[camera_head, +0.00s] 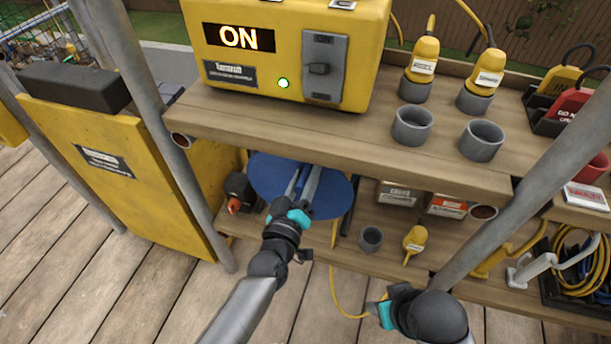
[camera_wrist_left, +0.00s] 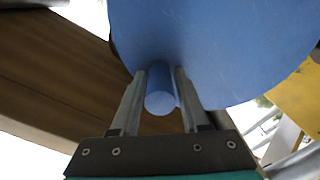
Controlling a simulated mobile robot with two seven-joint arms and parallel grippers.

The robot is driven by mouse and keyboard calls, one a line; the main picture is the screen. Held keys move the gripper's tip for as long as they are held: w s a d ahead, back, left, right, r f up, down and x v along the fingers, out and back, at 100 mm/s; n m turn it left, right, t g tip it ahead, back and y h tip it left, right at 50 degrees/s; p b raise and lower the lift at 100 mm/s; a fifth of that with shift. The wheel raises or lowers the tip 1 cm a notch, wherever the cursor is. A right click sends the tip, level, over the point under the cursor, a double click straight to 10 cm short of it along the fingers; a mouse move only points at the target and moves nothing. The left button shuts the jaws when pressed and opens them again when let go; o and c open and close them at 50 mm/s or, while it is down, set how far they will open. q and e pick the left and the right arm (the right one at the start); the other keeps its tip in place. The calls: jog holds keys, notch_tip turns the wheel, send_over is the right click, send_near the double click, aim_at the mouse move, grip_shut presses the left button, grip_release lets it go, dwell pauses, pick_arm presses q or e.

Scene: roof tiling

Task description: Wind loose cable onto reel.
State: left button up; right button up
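The reel shows as a blue disc (camera_head: 265,175) on the lower shelf, under the yellow box. In the left wrist view its blue face (camera_wrist_left: 215,45) fills the top, with a blue handle peg (camera_wrist_left: 160,95) sticking out. My left gripper (camera_head: 302,190) is in front of the disc; in the left wrist view its fingers (camera_wrist_left: 162,88) lie on both sides of the peg and appear shut on it. A loose yellow cable (camera_head: 337,295) hangs below the shelf edge. My right gripper (camera_head: 383,312) is low at the front; its fingers are mostly hidden.
The yellow box (camera_head: 290,45) reading ON stands on the upper shelf, with grey cups (camera_head: 411,125) to its right. A yellow plug (camera_head: 414,243) and small boxes (camera_head: 398,193) are on the lower shelf. Grey poles (camera_head: 545,175) flank the shelves.

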pick_arm(q)
grip_shut()
dwell(1.0)
